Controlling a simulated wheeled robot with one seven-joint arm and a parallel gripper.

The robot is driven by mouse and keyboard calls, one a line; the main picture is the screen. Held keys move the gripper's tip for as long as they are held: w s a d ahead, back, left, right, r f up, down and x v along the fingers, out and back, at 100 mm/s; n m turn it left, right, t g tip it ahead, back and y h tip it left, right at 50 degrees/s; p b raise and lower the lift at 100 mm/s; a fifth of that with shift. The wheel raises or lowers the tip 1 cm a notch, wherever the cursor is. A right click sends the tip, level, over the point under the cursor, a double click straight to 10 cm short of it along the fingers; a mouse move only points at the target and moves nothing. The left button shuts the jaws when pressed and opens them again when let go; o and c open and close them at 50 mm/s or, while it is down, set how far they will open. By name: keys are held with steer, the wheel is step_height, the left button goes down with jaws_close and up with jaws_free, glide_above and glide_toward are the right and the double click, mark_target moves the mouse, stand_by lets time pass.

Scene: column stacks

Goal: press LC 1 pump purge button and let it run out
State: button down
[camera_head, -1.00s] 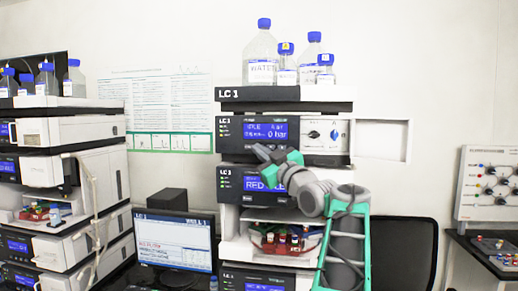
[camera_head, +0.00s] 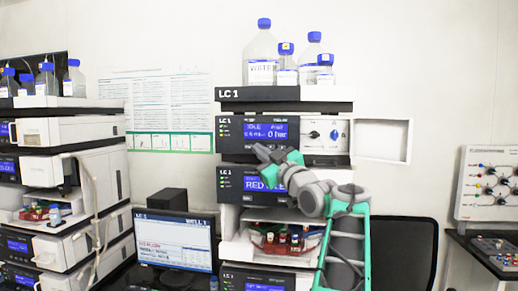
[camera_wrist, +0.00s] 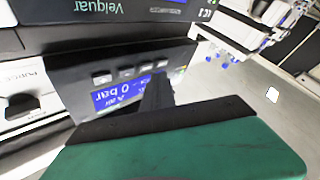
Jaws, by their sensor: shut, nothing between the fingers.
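The LC 1 pump module (camera_head: 340,147) is near the top of the middle stack. Its blue display (camera_head: 267,131) reads IDLE and 0 bar; it also shows upside down in the wrist view (camera_wrist: 112,102). A row of small buttons (camera_wrist: 125,76) runs along the display in the wrist view. Their labels are too small to read, so I cannot tell which one is purge. My gripper (camera_head: 258,149) is shut and empty, its tip at the lower edge of the pump's front. In the wrist view the dark fingers (camera_wrist: 157,92) partly cover the display; whether they touch a button is unclear.
Bottles with blue caps (camera_head: 262,58) stand on top of the stack. An open white door panel (camera_head: 383,140) sticks out right of the pump. A vial tray (camera_head: 268,246) sits below my arm. A monitor (camera_head: 174,243) and another stack (camera_head: 75,130) stand left.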

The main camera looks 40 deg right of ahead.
steer(key=shift+w+d, duration=0.1)
steer(key=shift+w+d, duration=0.25)
steer(key=shift+w+d, duration=0.2)
steer(key=shift+d, duration=0.1)
stand_by(0.8)
steer(key=shift+s+a+b, duration=0.5)
steer(key=shift+a+b, duration=0.15)
steer(key=shift+b, duration=0.2)
